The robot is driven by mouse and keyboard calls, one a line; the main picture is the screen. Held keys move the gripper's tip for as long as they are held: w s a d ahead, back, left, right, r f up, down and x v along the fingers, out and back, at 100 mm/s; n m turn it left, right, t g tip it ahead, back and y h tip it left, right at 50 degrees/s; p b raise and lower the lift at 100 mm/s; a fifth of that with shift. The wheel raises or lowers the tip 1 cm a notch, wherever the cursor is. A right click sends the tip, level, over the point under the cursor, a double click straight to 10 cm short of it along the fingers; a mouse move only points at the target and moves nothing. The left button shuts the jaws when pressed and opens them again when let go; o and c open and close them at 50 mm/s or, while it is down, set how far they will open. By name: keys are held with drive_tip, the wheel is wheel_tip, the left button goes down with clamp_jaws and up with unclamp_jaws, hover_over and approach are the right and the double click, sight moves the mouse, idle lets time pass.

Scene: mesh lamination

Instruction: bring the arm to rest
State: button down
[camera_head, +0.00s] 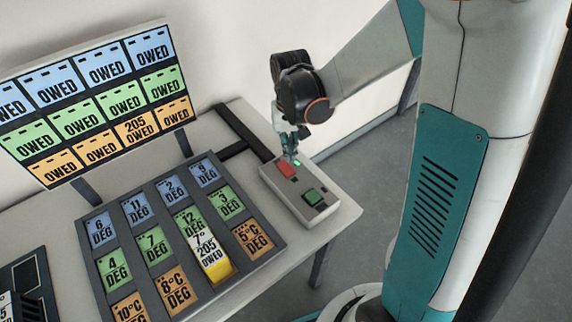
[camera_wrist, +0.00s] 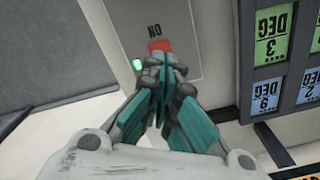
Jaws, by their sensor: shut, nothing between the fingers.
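My gripper (camera_head: 291,152) is shut and empty. It is over the far end of a grey switch box (camera_head: 316,211), close to its red button (camera_head: 286,168). In the wrist view the closed fingers (camera_wrist: 160,75) point at the box (camera_wrist: 185,20), just short of the red button (camera_wrist: 160,46), which is marked "ON". I cannot tell whether the fingertips touch the box. A small green light (camera_wrist: 137,65) glows beside the red button. A green button (camera_head: 312,196) is at the box's near end.
A dark rack (camera_head: 279,239) of blue, green and orange "DEG" cards lies left of the box. One slot holds a white and yellow "205 OWED" piece (camera_head: 212,259). Behind stands a board (camera_head: 190,112) of "OWED" cards. The white table (camera_head: 343,212) ends right of the box.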

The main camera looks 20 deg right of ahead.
idle(0.4)
drive_tip(key=s+r+n+t+b, duration=0.2)
drive_tip(key=s+r+t, duration=0.5)
drive_tip(key=s+r, duration=0.6)
drive_tip(key=shift+s, duration=1)
